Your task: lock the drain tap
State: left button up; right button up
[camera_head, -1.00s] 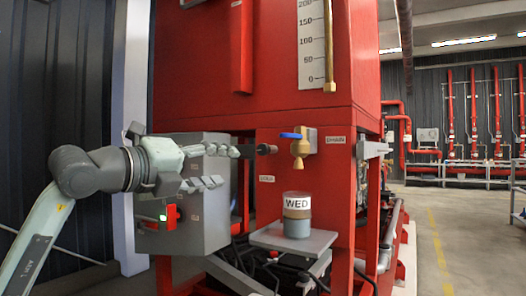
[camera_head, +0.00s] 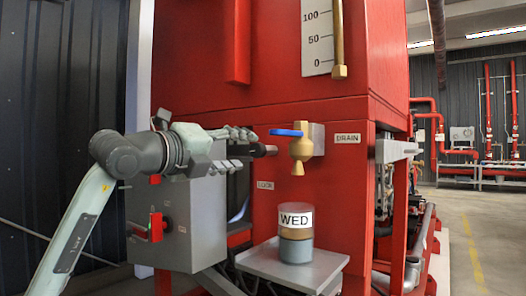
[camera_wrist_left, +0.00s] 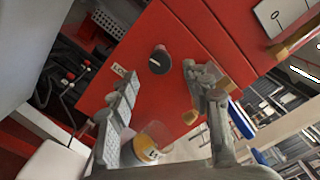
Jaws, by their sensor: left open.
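The drain tap (camera_head: 302,150) is brass with a blue lever handle (camera_head: 286,133) lying sideways, pointing left, on the red pump housing. Its blue handle (camera_wrist_left: 241,119) shows partly behind a finger in the left wrist view. A round dark lock knob (camera_head: 263,150) sticks out left of the tap, above a LOCK label (camera_head: 265,185). In the left wrist view the knob (camera_wrist_left: 160,60) has a black face with a white mark. My left gripper (camera_head: 246,150) is open and empty, its fingertips close to the knob. The knob shows between the fingers. My right gripper is not in view.
A clear cup labelled WED (camera_head: 296,235) stands on a grey shelf (camera_head: 255,262) below the tap. A grey control box with a red switch (camera_head: 157,227) sits below my left gripper. A DRAIN label (camera_head: 348,138) is right of the tap. Open floor lies at the right.

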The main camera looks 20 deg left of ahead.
aim_at(255, 151)
pick_arm(q)
jog(key=x, duration=0.6)
jog(key=shift+w, duration=0.1)
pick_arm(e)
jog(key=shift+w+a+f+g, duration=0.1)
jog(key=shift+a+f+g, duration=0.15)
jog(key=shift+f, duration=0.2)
pick_arm(q)
grip_shut()
